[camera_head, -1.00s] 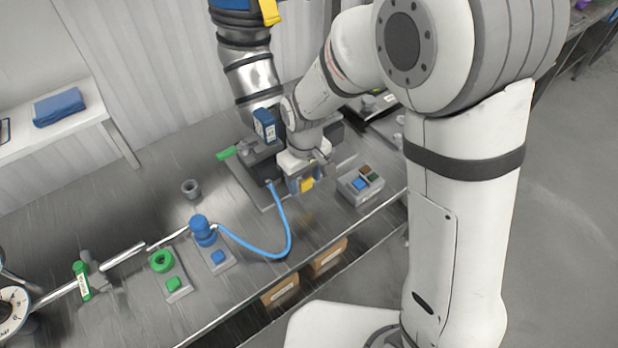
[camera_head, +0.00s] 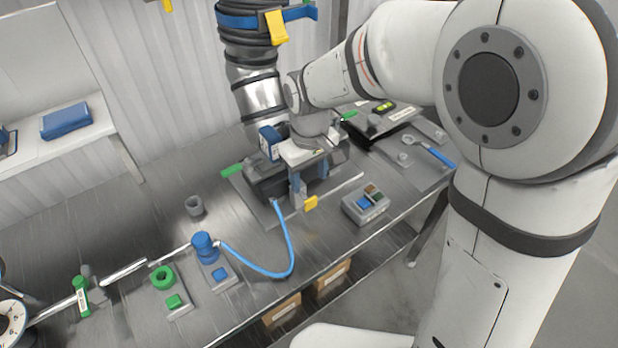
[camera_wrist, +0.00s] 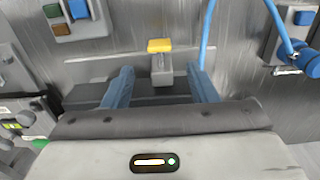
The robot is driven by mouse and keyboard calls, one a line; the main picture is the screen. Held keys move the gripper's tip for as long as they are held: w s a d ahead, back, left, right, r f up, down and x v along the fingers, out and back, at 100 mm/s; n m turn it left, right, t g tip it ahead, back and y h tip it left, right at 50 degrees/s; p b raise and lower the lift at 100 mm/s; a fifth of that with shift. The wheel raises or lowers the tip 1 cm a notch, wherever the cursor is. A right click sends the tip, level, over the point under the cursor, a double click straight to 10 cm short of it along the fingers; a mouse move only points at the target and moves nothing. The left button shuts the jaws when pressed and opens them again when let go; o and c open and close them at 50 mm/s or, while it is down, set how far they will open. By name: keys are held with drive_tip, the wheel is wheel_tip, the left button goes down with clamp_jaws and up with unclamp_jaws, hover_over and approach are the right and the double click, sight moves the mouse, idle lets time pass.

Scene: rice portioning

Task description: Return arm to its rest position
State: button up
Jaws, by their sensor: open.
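My gripper (camera_head: 298,188) hangs over the grey fixture at the back middle of the bench in the head view. In the wrist view my gripper (camera_wrist: 160,88) has its two blue fingers wide apart with nothing held between them. A yellow-topped lever (camera_wrist: 160,46) stands just beyond the fingertips, between their lines, apart from both. The lever also shows in the head view (camera_head: 311,203), beside the fingers. My wrist hides part of the fixture.
A button box (camera_head: 366,206) stands to the right, and a blue hose (camera_head: 289,262) curves from the fixture to a blue valve (camera_head: 205,247). A ribbed metal duct (camera_head: 256,92) hangs close behind my wrist. A grey cup (camera_head: 194,206) stands left. A blue-handled tool (camera_head: 437,155) lies right.

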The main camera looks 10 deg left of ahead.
idle(0.3)
drive_tip(key=s+d+r+m+t, duration=0.1)
drive_tip(key=s+d+r+m, duration=0.1)
drive_tip(key=d, duration=0.6)
drive_tip(key=s+d+r+m+t, duration=0.1)
drive_tip(key=s+d+r+m, duration=0.2)
drive_tip(key=d, duration=0.4)
drive_tip(key=s+d+r+m+t, duration=0.1)
drive_tip(key=s+d+r+m, duration=0.2)
drive_tip(key=s+d, duration=0.3)
drive_tip(key=d+m, duration=0.1)
drive_tip(key=d, duration=0.1)
drive_tip(key=shift+s+d, duration=0.3)
drive_tip(key=shift+s, duration=0.05)
drive_tip(key=shift+c, duration=0.4)
